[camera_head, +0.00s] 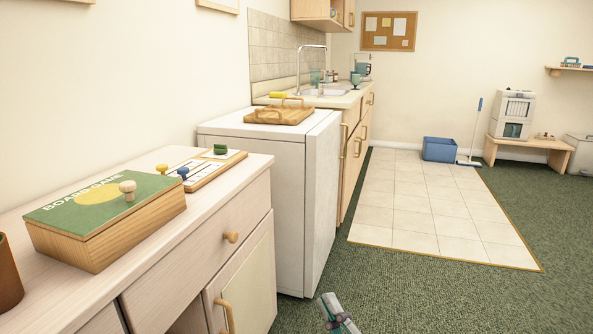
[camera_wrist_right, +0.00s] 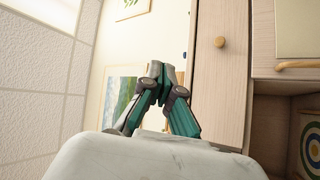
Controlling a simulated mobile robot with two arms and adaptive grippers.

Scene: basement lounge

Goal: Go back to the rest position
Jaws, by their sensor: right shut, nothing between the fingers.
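My right gripper (camera_head: 338,316) shows only partly at the bottom edge of the head view, in front of the wooden cabinet and over the green carpet. My left gripper is in neither view.
A cabinet (camera_head: 185,270) on the left carries a board game box (camera_head: 110,225) and a game board with coloured pegs (camera_head: 205,170). Beyond stand a white appliance (camera_head: 265,150) and a sink counter. Open carpet (camera_head: 430,290) lies to the right. A blue bin (camera_head: 440,149) stands farther back.

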